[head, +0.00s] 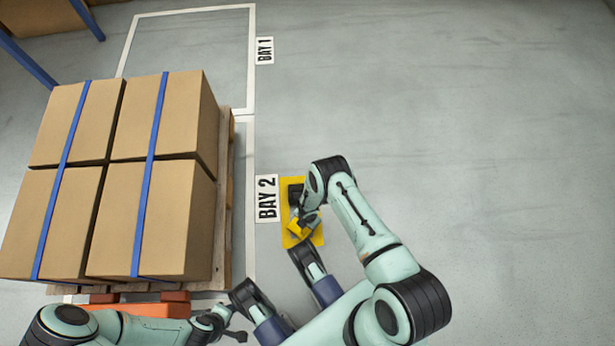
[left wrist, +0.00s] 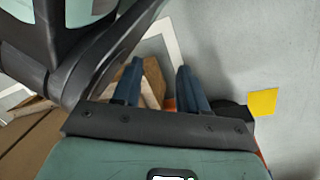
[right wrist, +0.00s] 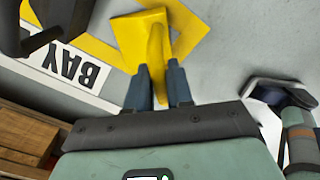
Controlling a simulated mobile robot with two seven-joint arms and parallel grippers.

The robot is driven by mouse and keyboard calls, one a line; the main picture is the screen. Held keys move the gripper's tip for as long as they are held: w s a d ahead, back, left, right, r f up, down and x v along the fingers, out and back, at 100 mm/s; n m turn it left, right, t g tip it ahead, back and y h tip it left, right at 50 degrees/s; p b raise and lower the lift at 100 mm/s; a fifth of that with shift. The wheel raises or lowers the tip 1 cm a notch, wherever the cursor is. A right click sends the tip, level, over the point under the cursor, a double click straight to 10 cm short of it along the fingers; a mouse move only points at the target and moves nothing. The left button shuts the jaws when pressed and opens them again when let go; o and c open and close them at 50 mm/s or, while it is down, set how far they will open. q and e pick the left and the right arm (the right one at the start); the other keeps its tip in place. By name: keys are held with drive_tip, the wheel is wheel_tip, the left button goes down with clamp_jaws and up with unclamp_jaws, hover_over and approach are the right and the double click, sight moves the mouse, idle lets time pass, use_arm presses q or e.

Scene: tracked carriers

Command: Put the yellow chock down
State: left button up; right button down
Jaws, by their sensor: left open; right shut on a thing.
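The yellow chock (right wrist: 130,38) is in my right gripper (right wrist: 159,67), its narrow upright part between the two fingers. In the head view the chock (head: 298,229) is over the yellow floor marking (head: 318,238), just right of the BAY 2 label. I cannot tell whether its underside touches the floor. My right arm hides part of the marking. My left gripper (left wrist: 159,78) is open and empty, low near the pallet's front end. A yellow patch (left wrist: 262,102) shows right of it in the left wrist view.
Strapped cardboard boxes (head: 150,180) stand on a wooden pallet (head: 225,200) at left, with an orange carrier (head: 140,310) at its near end. The BAY 2 label (head: 267,198) lies between pallet and marking. An empty outlined bay (head: 195,45) is behind. Floor at right is clear.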

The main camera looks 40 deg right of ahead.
drive_tip(key=c, duration=1)
unclamp_jaws()
use_arm(q)
drive_tip(key=w+d+r+t+p, duration=0.1)
drive_tip(key=w+r+t+p, duration=0.1)
drive_tip(key=w+r+p, duration=0.3)
use_arm(e)
wheel_tip(320, 180, up, 6)
drive_tip(key=shift+r+b, duration=0.15)
drive_tip(key=shift+b, duration=0.6)
use_arm(q)
drive_tip(key=shift+m+g+h, duration=0.4)
drive_tip(key=shift+g, duration=0.1)
drive_tip(key=s+d+r+p, duration=0.1)
drive_tip(key=r, duration=0.1)
drive_tip(key=s+d+r+p, duration=0.1)
drive_tip(key=s+r, duration=0.1)
drive_tip(key=shift+d+p, duration=0.2)
drive_tip(key=shift+p, duration=0.15)
use_arm(e)
wheel_tip(320, 180, up, 6)
drive_tip(key=shift+f, duration=0.15)
